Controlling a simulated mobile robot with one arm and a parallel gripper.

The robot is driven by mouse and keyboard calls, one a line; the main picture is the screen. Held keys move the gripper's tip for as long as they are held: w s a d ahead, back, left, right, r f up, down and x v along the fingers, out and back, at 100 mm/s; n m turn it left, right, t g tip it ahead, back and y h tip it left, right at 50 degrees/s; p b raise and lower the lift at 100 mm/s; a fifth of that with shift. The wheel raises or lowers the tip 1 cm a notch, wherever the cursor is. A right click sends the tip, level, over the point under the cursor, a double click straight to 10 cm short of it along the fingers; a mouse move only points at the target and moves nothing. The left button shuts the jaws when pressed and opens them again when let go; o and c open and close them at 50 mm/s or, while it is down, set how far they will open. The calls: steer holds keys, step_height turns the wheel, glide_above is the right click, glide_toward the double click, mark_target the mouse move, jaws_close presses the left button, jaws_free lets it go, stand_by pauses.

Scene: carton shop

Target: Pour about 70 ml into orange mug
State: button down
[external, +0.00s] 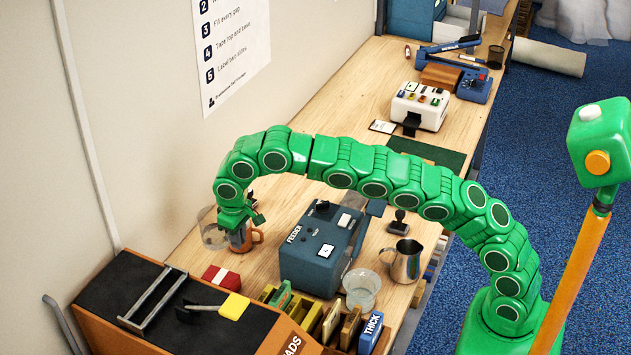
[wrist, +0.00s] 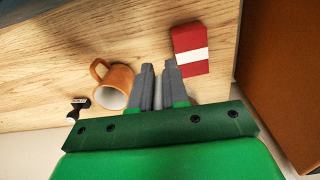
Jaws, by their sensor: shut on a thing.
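The orange mug (wrist: 118,80) stands on the wooden bench, left of my fingers in the wrist view, its handle toward the upper left. In the external view the mug (external: 256,238) is partly hidden behind my gripper (external: 238,238). A clear container (external: 209,232) is just left of my gripper, by the wall. In the wrist view my gripper (wrist: 159,70) is shut on a narrow pale piece between its grey fingers, apparently part of the clear container. The rest of it is hidden there. Its contents cannot be made out.
A red and white box (wrist: 190,48) lies right of my fingers. The blue feeder (external: 315,250) stands right of the mug. A steel pitcher (external: 404,262) and another clear container (external: 361,288) are farther right. The black-topped unit (external: 150,290) is at the front left.

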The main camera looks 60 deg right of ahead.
step_height(320, 180, down, 6)
steer(key=shift+r, duration=0.2)
stand_by(0.4)
steer(key=shift+w+d+r+n+g+y, duration=0.15)
steer(key=shift+d+r+n+y, duration=0.4)
steer(key=shift+y, duration=1.5)
steer(key=shift+d+r+n+g+y, duration=0.1)
steer(key=shift+d+y, duration=0.9)
steer(key=shift+y, duration=1)
steer(key=shift+w+d+r+n+g+y, duration=0.25)
steer(key=shift+d+y, duration=0.5)
steer(key=shift+y, duration=1.3)
